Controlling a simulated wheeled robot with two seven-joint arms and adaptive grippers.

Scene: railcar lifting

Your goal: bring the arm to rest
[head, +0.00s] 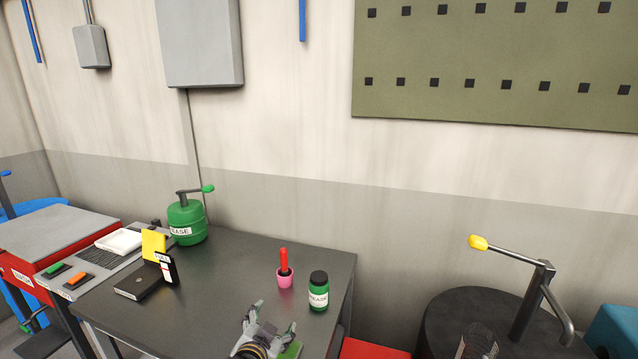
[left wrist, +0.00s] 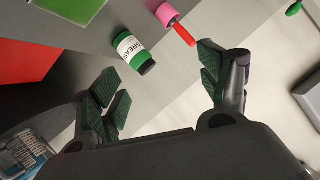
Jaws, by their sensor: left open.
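My left gripper (head: 270,322) shows at the bottom of the head view, over the front right part of the dark table (head: 225,285). Its fingers are spread and nothing is between them. In the left wrist view the two padded fingers (left wrist: 165,85) stand wide apart. A green grease jar (head: 318,292) with a black lid stands on the table beyond the gripper, apart from it. It also shows in the left wrist view (left wrist: 131,47). A pink cup (head: 285,280) with a red-handled tool (head: 284,260) stands left of the jar. My right gripper is not in view.
A green grease can (head: 186,222) stands at the table's back left, near a yellow card (head: 154,245) and a black box (head: 138,284). A dark drum (head: 450,315) with a yellow-knobbed lever (head: 510,258) stands at the right. The table's middle is clear.

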